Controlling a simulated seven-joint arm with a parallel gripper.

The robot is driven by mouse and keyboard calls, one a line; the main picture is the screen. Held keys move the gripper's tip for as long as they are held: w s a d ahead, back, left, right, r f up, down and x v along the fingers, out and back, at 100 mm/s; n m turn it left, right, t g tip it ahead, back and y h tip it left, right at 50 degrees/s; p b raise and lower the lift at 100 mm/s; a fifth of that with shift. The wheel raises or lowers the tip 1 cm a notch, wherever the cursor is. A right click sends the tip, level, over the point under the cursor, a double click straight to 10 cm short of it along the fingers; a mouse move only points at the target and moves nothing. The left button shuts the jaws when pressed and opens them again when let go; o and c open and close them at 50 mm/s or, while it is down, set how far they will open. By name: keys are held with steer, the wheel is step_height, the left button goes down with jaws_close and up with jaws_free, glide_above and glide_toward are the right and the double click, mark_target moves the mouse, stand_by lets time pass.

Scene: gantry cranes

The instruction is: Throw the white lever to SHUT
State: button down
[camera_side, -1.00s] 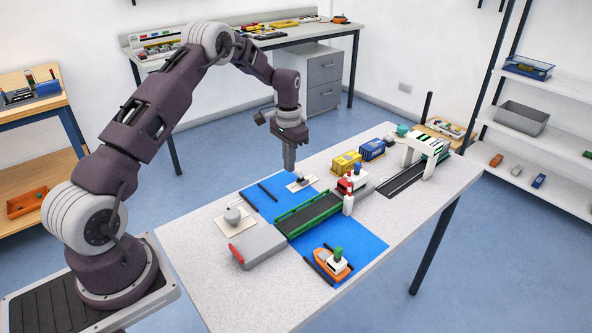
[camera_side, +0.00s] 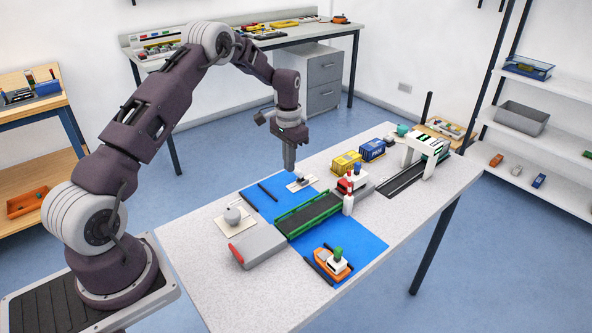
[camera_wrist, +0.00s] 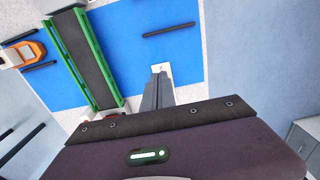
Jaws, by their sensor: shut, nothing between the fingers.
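A small pale plate (camera_side: 301,185) with a dark base lies at the back edge of the blue mat, and a small white part, seemingly the white lever (camera_side: 300,173), stands up from it. In the wrist view the plate (camera_wrist: 161,67) shows just past my fingertips, which hide most of it; the lever's position and any SHUT marking cannot be read. My gripper (camera_side: 289,171) is shut and empty, pointing down close beside the lever on its left. Whether it touches is unclear. The gripper also shows in the wrist view (camera_wrist: 158,76).
A green-sided bridge (camera_side: 308,214) crosses the blue mat (camera_side: 368,243). A grey knob on a cream plate (camera_side: 233,216) stands left. A red-and-white tower (camera_side: 348,196), yellow container (camera_side: 346,163) and blue container (camera_side: 372,149) stand right. An orange boat (camera_side: 333,265) sits in front.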

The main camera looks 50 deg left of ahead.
steer(key=shift+f, duration=0.1)
steer(key=shift+f, duration=1.4)
steer(key=shift+s, duration=0.1)
steer(key=shift+s, duration=0.5)
step_height(320, 180, up, 7)
